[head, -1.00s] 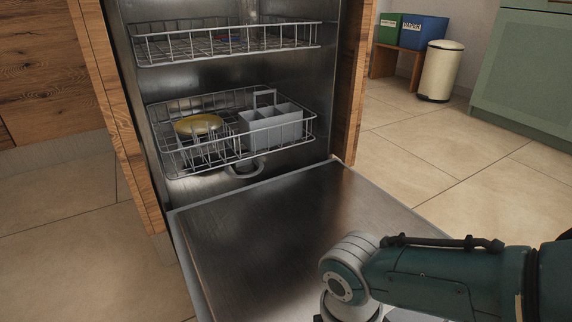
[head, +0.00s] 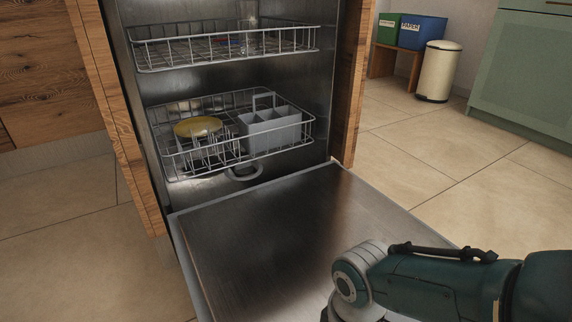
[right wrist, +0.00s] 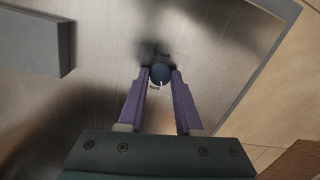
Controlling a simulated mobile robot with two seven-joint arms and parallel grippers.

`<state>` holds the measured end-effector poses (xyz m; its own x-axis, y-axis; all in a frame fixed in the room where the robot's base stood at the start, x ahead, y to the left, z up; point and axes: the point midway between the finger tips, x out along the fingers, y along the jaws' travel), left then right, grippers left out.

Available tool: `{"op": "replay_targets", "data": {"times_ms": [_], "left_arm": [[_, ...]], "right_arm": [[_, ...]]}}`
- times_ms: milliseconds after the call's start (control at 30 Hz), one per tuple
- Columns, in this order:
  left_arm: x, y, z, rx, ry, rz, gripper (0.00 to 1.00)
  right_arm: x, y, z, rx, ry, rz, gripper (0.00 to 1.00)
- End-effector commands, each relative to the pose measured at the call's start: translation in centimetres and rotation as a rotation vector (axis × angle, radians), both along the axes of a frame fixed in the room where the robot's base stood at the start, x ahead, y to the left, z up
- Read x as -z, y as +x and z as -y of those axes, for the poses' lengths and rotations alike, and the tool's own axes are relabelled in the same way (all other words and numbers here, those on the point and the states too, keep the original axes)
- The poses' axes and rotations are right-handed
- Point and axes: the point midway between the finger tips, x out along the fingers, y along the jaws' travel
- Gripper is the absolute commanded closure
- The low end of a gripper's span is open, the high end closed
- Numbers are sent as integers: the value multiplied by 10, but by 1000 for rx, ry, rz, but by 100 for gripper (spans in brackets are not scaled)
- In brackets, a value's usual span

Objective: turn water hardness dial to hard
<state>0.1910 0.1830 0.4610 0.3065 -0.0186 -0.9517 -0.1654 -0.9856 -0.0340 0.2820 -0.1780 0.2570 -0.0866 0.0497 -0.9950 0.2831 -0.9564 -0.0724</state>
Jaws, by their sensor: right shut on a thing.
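The water hardness dial (right wrist: 160,74) is a small dark blue round knob with a pale pointer mark, on a brushed metal panel. Small lettering shows beside it, too small to read surely. My right gripper (right wrist: 159,80) has its two purple fingers on either side of the dial, shut on it. In the head view my right arm comes in from the lower right over the open dishwasher door (head: 290,235), and its gripper is below the picture edge. The dial does not show in the head view. My left gripper is in neither view.
A grey block-like part (right wrist: 35,45) stands out from the panel at the upper left. The lower rack (head: 175,165) holds a yellow dish (head: 198,126) and a grey cutlery basket (head: 270,131). The upper rack (head: 200,48) is above. A cream bin (head: 439,72) stands far right.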

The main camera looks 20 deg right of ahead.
Motion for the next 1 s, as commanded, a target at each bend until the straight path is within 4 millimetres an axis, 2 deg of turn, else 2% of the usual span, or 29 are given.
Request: {"op": "replay_targets", "data": {"times_ms": [200,500,1000], "left_arm": [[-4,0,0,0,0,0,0],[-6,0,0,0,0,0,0],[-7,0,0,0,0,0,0]], "right_arm": [[0,-1,0,180,-7,0,100],[0,-1,0,352,-12,1,100],[0,-1,1,426,-16,1,100]]}}
